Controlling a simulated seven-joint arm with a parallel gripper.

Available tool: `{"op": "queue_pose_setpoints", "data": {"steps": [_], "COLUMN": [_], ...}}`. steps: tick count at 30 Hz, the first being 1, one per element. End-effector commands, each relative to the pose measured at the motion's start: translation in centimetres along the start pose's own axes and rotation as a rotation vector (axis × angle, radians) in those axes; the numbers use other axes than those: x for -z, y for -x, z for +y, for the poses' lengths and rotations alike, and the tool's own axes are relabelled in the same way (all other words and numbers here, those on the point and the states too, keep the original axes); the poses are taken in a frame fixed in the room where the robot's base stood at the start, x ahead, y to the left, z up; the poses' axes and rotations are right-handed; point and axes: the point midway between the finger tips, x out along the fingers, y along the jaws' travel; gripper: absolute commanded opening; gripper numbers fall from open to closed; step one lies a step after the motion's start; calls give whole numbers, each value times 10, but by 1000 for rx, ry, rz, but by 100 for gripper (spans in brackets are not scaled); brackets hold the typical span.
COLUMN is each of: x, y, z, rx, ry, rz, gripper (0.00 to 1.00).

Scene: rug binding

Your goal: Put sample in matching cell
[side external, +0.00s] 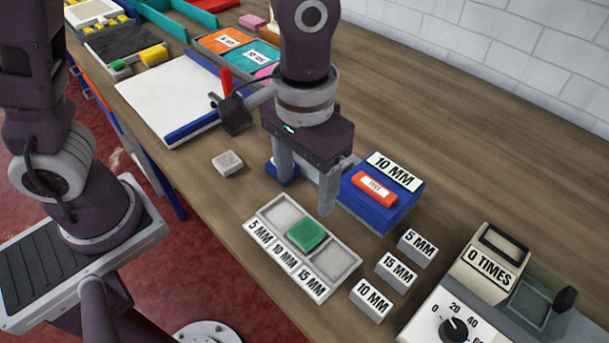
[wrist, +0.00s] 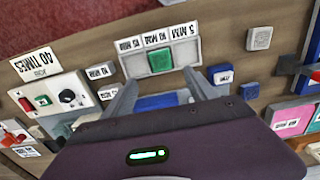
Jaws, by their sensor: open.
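The green square sample (side external: 306,234) lies in the middle cell of the grey three-cell tray (side external: 341,283), behind the 10 MM label. The cells on either side, labelled 5 MM and 15 MM, look empty. The sample also shows in the wrist view (wrist: 160,60). My gripper (side external: 307,192) is open and empty, with its fingers above and behind the tray, apart from the sample. In the wrist view its fingers (wrist: 159,80) stand wide on both sides. The blue gauge (side external: 372,212) behind the tray has a 10 MM display and a red TEST button; my gripper partly hides it.
Loose label blocks, 5 MM (side external: 416,247), 15 MM (side external: 396,273) and 10 MM (side external: 371,300), stand right of the tray. A machine reading 0 TIMES (side external: 480,275) stands at the right. A small pale block (side external: 228,163) and a white board (side external: 170,95) lie left.

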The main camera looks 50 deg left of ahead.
Motion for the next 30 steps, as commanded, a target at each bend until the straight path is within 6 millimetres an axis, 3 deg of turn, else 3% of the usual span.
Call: {"op": "queue_pose_setpoints", "data": {"steps": [8, 11, 13, 15, 18, 21, 24, 30], "x": [0, -3, -13, -31, -62, -86, -98, -101], "y": [14, 43, 71, 93, 109, 113, 112, 111], "z": [-5, -32, -63, -94, -128, -147, -155, -156], "rx": [-6, -35, -58, -66, -53, -25, -4, 2], "ry": [2, 9, 13, 14, 13, 9, 5, -1], "rz": [10, 73, 150, 236, 353, 438, 482, 490], "gripper": [66, 66, 66, 66, 66, 66, 66, 66]}}
